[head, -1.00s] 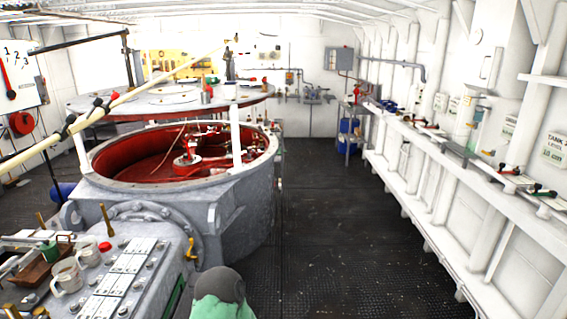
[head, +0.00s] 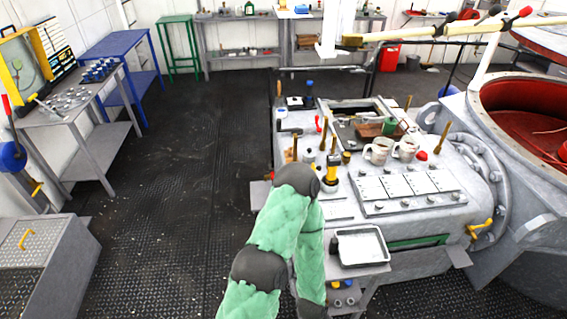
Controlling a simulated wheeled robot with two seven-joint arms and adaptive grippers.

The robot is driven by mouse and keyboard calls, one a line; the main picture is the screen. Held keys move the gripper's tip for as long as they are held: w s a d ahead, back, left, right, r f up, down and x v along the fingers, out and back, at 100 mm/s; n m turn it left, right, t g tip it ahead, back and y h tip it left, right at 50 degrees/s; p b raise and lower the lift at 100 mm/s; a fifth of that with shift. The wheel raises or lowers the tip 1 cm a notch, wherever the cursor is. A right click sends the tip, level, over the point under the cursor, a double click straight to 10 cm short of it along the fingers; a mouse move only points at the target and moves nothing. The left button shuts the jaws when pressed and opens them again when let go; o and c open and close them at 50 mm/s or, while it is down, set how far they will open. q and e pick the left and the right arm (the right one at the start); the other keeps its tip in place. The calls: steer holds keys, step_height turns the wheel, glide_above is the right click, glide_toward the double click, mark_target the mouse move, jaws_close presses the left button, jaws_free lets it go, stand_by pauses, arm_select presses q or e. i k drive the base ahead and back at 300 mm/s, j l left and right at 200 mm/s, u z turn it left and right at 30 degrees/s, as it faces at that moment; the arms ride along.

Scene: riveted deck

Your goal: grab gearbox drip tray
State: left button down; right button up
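A shallow, pale rectangular tray (head: 362,246), which looks like the drip tray, lies on a small grey stand (head: 380,268) against the near side of the grey gearbox housing (head: 430,215). A small dark object (head: 334,246) stands at the tray's left edge. One of my arms, green with dark grey joints, is folded just left of the tray. Its lower part runs out of the bottom of the picture. Neither gripper shows, and I cannot tell what they hold.
The housing top carries two white mugs (head: 379,151), brass-coloured levers and a cover plate (head: 405,190). An open red-lined vessel (head: 520,105) stands at right. A grey workbench (head: 70,125) and a grey box (head: 40,265) stand at left. The dark deck (head: 175,190) between is clear.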

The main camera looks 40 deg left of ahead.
mark_target(357, 244)
steer(key=i+l+u, duration=0.2)
steer(key=l+u, duration=0.3)
steer(key=i+l+u, duration=0.15)
steer(key=l+u, duration=0.65)
steer(key=u, duration=0.15)
steer(key=l+u, duration=0.45)
steer(key=k+l+u, duration=0.1)
steer(key=l+u, duration=0.2)
steer(key=l, duration=0.3)
